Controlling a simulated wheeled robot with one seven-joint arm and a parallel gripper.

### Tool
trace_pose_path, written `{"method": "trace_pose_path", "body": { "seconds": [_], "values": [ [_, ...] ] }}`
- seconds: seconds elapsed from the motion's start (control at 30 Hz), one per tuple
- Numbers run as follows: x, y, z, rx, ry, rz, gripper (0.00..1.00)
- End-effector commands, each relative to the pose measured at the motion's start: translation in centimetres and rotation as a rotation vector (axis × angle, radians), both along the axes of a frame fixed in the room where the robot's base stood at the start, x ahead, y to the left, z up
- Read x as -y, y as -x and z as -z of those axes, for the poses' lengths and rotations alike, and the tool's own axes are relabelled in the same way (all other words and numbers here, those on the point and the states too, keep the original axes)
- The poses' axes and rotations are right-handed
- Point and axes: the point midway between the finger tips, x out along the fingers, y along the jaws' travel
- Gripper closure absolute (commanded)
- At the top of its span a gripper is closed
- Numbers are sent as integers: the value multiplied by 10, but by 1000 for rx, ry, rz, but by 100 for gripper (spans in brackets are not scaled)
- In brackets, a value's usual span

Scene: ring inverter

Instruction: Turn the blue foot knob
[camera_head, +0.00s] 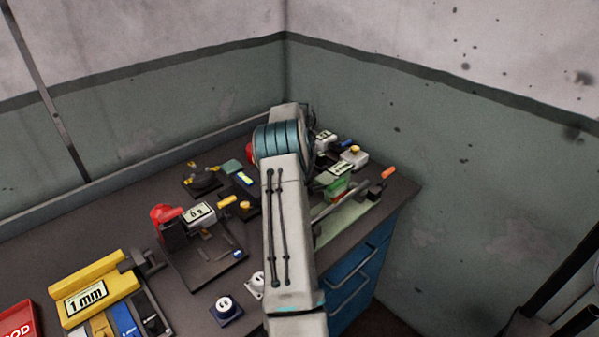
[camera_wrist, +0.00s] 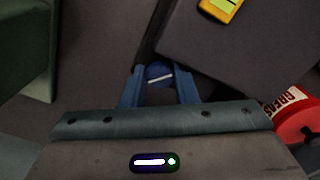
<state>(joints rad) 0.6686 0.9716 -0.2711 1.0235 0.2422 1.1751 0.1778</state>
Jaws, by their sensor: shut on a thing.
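The blue foot knob (camera_wrist: 159,71) shows in the wrist view as a small round blue thing with a pale line across it. It sits at the edge of a large dark grey block (camera_wrist: 235,55). My gripper (camera_wrist: 160,82) has one blue finger on each side of the knob and is shut on it. The lower part of the knob is hidden between the fingers. In the head view my arm covers the gripper, and I cannot make out the knob there.
In the wrist view, a red grease container (camera_wrist: 295,118) is close on the right and a green block (camera_wrist: 28,45) stands on the left. In the head view, the bench holds a yellow 1 mm device (camera_head: 97,283), a red-knobbed device (camera_head: 167,213) and a green rail (camera_head: 345,222).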

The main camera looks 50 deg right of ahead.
Motion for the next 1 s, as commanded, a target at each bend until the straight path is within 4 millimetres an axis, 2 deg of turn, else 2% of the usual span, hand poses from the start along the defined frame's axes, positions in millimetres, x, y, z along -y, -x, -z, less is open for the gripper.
{"method": "trace_pose_path", "body": {
  "seconds": [0.57,0.6,0.67,1.0],
  "values": [
    [0,-1,-1,2,2,-33,96],
    [0,-1,-1,2,2,-33,65],
    [0,0,-1,2,2,-33,52],
    [-2,-2,0,0,-1,-37,52]
  ]
}}
